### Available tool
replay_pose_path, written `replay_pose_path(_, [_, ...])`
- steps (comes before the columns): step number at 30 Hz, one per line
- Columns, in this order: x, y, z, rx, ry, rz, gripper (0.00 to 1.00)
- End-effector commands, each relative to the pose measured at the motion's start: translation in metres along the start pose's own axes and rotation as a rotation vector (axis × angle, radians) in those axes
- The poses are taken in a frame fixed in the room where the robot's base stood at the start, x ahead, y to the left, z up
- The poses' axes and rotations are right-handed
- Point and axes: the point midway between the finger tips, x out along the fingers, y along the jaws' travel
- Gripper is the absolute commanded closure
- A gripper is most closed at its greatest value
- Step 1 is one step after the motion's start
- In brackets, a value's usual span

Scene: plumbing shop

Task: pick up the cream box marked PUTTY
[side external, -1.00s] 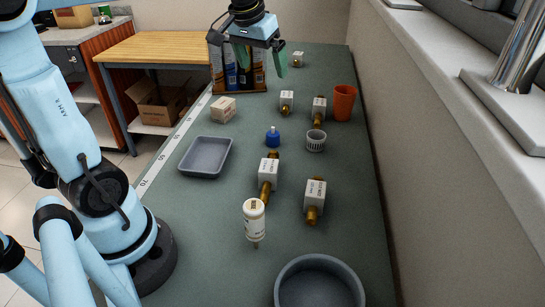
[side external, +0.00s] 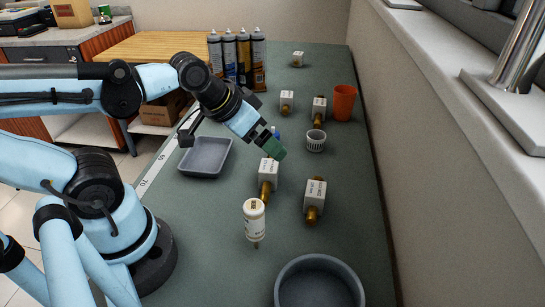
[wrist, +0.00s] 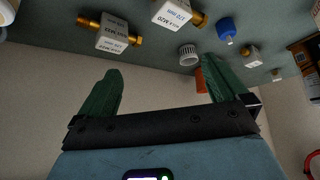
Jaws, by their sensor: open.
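The cream box is not visible in either current view. In the earlier side view it lay on the table left of centre, where my arm now blocks the sight. My gripper (side external: 274,147) is over the middle of the table in the side view, close above a white-labelled brass fitting (side external: 268,174). In the wrist view my gripper (wrist: 162,75) shows two green fingers wide apart with nothing between them. That view looks across the table edge toward the wall.
Around the gripper are more brass fittings (side external: 315,196), a white ribbed cup (side external: 316,141) and an orange cup (side external: 344,103). A grey tray (side external: 204,157) is at left, a white bottle (side external: 254,217) and round grey bowl (side external: 319,286) in front. Cartridges (side external: 244,60) stand at the back.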

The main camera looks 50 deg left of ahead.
Motion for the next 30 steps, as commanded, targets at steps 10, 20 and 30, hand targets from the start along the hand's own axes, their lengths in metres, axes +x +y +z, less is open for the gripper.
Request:
replay_pose_path(10, [0.001, -0.012, -0.011, 0.077, -0.039, -0.046, 0.0])
replay_pose_path(20, [0.017, -0.073, -0.059, 0.452, -0.277, -0.24, 0.0])
replay_pose_path(30, [0.051, -0.146, -0.097, 0.789, -0.619, -0.384, 0.0])
